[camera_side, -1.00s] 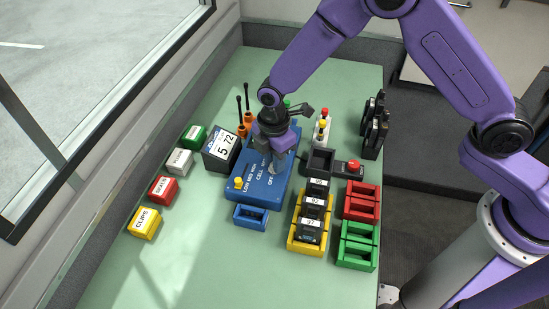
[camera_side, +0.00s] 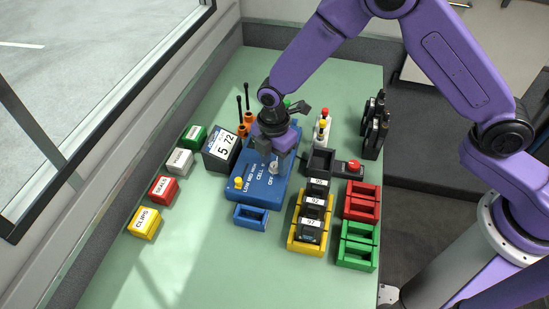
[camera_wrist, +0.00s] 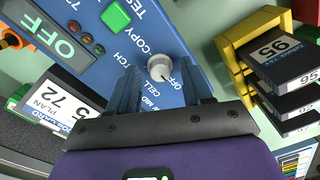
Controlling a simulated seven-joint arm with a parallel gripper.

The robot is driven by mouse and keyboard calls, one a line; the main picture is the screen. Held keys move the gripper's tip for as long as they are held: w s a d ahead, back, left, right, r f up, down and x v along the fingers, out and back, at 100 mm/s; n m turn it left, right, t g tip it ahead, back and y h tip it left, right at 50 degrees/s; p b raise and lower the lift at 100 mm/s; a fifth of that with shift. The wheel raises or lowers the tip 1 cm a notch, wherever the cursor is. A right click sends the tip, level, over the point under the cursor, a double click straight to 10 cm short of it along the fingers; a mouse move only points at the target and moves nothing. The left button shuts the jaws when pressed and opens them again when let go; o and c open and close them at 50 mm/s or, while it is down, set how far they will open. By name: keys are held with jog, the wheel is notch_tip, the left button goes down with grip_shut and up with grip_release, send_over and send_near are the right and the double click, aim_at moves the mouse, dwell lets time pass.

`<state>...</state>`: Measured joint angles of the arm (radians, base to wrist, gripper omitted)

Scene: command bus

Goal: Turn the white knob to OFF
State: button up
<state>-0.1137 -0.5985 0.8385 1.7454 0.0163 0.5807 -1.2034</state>
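The white knob (camera_side: 273,167) stands on the sloped face of the blue control box (camera_side: 262,190), near an OFF label. In the wrist view the knob (camera_wrist: 160,67) is round, and a small dark mark on it appears to face the OFF lettering; the mark is too small to be sure. My gripper (camera_side: 276,152) is just behind and above the knob, apart from it. In the wrist view my gripper (camera_wrist: 163,84) is open and empty, its two fingers spread, with the knob beyond the tips.
A yellow knob (camera_side: 238,183) sits at the box's left end. A green button (camera_wrist: 116,16) and a display reading OFF (camera_wrist: 60,42) show in the wrist view. A yellow rack (camera_side: 293,242) with black labelled blocks stands right.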

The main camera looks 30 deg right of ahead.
aim_at(274, 164)
jog(key=shift+r, duration=0.1)
notch_tip(274, 164, up, 17)
jog(key=shift+w, duration=0.2)
dwell(0.5)
jog(key=shift+s+r, duration=0.1)
jog(key=shift+r, duration=0.05)
jog(key=s+d+m, duration=0.4)
jog(key=s+d, duration=0.7)
jog(key=s, duration=0.2)
jog(key=s+d+r+m, duration=0.1)
jog(key=s+d+m, duration=0.4)
jog(key=s+d, duration=0.6)
jog(key=s, duration=0.3)
jog(key=shift+r, duration=0.2)
